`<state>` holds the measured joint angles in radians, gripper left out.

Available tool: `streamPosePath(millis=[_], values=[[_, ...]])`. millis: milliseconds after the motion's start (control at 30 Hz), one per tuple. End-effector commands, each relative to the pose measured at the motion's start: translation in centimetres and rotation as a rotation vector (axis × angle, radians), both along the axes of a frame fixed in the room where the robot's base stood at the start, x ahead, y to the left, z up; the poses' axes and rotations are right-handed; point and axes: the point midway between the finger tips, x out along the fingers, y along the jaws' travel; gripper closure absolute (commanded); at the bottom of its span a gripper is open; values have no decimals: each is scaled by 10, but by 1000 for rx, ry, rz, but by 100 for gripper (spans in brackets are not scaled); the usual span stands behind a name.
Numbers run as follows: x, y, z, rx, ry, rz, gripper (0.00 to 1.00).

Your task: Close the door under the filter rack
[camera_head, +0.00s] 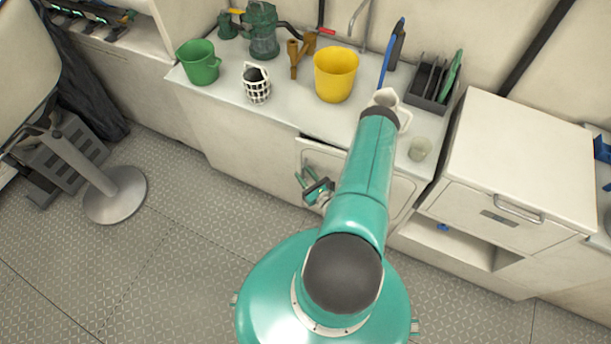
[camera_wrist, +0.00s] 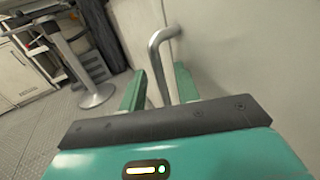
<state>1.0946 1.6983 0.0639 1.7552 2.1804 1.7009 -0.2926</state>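The white door (camera_head: 322,160) is in the counter front, below the dark grey rack with upright plates (camera_head: 428,98), which I take for the filter rack. A dark line shows along the door's top left edge; I cannot tell how far it stands ajar. My arm hides its middle. My gripper (camera_head: 317,190) is at the door's left part. In the wrist view, the bent metal handle (camera_wrist: 156,52) runs down between the two teal fingers of my gripper (camera_wrist: 160,88). Gaps show on both sides of the handle, so the fingers are apart around it. The door's pale surface (camera_wrist: 240,50) fills the right.
A drawer cabinet (camera_head: 515,170) is at right. A round-footed pedestal (camera_head: 115,196) stands at left. The floor between is clear.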

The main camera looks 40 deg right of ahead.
Motion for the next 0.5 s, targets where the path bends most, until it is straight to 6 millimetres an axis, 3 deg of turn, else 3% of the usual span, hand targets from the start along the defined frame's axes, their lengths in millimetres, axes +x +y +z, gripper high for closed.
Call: streamPosePath(millis=[33, 200, 500], values=[[0, 0, 0, 0, 0, 0, 70], [0, 0, 0, 0, 0, 0, 100], [3, -7, 0, -1, 0, -21, 100]])
